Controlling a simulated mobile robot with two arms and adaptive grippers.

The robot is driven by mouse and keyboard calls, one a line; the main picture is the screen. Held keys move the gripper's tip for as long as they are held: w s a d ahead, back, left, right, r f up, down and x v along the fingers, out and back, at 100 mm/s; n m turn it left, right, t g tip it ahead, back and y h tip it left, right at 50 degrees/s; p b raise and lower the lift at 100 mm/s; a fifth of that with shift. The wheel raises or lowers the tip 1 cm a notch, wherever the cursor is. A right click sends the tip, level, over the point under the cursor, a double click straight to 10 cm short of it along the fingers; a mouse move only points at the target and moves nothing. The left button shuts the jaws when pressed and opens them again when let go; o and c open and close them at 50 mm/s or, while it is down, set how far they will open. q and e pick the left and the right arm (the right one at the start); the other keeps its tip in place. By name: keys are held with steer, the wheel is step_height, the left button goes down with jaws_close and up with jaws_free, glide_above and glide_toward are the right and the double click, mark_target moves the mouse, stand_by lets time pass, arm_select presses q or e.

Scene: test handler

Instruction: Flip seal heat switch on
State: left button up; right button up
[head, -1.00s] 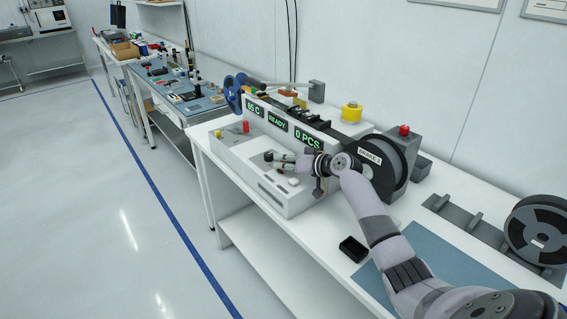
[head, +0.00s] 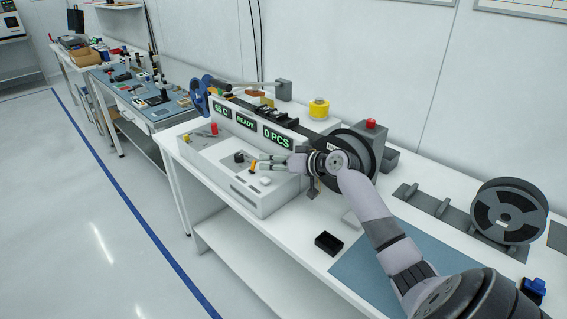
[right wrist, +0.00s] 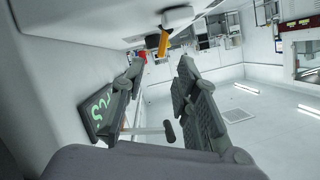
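The white machine (head: 262,203) carries small controls on its top panel: a black knob (head: 239,157), an orange piece (head: 265,180), a red-tipped lever (head: 213,128) and a yellow button (head: 186,137). No label is readable, so I cannot tell for sure which is the seal heat switch. My left gripper is out of view.
The displays (head: 246,122) read 65 C, READY and 0 PCS. A large dark reel (head: 357,150) stands beside my right forearm. A black open box (head: 328,243) and a blue mat (head: 365,268) lie on the table. Another reel (head: 508,211) stands at right.

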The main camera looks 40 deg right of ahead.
steer(key=shift+v, duration=2.3)
